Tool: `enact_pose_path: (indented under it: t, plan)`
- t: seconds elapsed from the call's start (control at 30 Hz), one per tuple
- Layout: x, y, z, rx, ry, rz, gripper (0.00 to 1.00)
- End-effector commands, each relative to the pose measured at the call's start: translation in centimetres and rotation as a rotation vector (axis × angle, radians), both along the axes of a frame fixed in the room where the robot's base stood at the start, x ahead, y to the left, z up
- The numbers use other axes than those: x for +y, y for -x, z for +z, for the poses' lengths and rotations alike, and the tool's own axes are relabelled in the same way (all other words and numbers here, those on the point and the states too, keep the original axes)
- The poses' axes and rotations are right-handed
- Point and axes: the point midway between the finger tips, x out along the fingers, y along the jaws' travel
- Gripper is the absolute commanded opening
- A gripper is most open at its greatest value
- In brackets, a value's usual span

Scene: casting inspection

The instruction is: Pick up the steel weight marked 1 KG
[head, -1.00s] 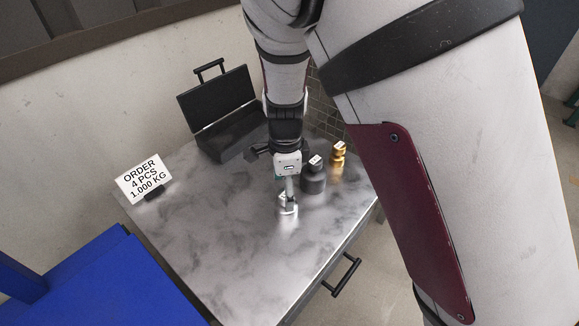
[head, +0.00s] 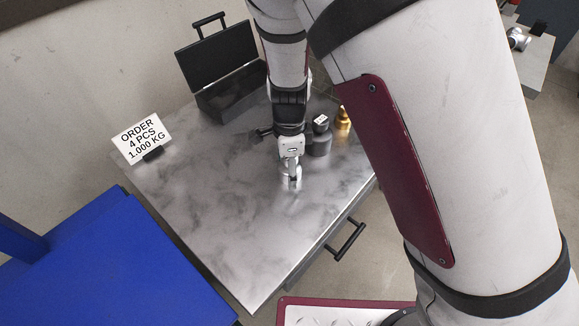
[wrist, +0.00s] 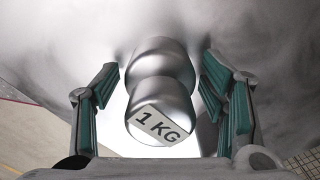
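The steel weight marked 1 KG (wrist: 161,95) is shiny, with a rounded knob, a narrow neck and a white label on top. It fills the middle of the wrist view, between the two teal-padded fingers of my gripper (wrist: 160,98). Clear gaps show on both sides, so the gripper is open around the weight and not closed on it. In the head view my gripper (head: 293,174) points down at the steel weight (head: 295,184) on the metal table (head: 225,215). The fingers partly hide the weight there.
A dark weight (head: 319,143) with a white label stands close behind and right of my gripper, with a brass weight (head: 343,121) beyond. An open black case (head: 228,102) stands at the back, an order sign (head: 141,137) at left. The table's front left is clear.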

Motion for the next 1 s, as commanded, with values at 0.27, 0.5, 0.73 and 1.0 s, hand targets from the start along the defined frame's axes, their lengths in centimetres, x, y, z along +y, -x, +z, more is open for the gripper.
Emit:
enact_pose_path:
  t: [0.27, 0.5, 0.73, 1.0]
  plan:
    - [0.0, 0.0, 0.0, 0.0, 0.0, 0.0, 0.0]
    - [0.0, -0.1, 0.1, -0.002, -0.001, 0.0, 0.0]
    - [0.1, -0.1, 1.1, -0.003, -0.003, 0.0, 0.0]
    - [0.1, -0.1, 3.7, -0.004, -0.003, 0.0, 0.0]
